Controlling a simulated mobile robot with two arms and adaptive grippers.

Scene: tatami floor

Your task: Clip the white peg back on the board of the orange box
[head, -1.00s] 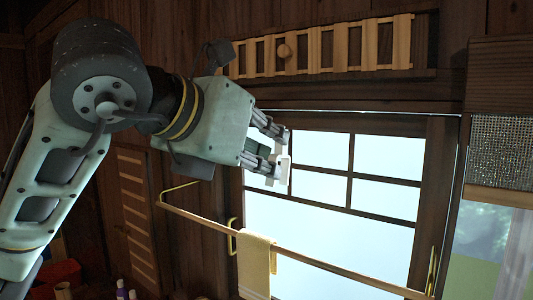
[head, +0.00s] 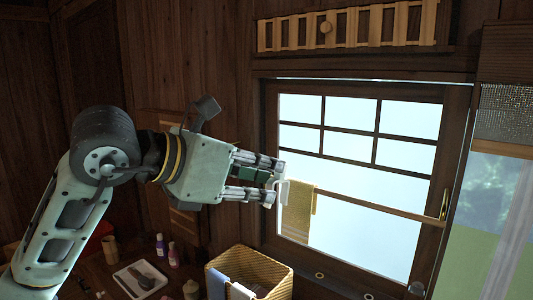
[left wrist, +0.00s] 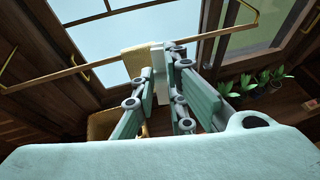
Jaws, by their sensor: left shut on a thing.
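My left gripper (head: 278,181) is shut on the white peg (head: 283,192), which sticks out at the fingertips in the head view. The peg also shows between the fingers in the left wrist view (left wrist: 161,88). The gripper is in the air in front of the window, just left of a yellow towel (head: 300,214) in the head view. I cannot tell whether the peg touches the towel. I cannot make out the orange box or its board for certain. My right gripper is not in view.
The towel hangs on a wooden rail (head: 375,206) across the window. Below stand a wicker basket (head: 275,268) with cloths, a white tray (head: 140,280) and small bottles (head: 173,254). Potted plants (left wrist: 248,84) show in the left wrist view.

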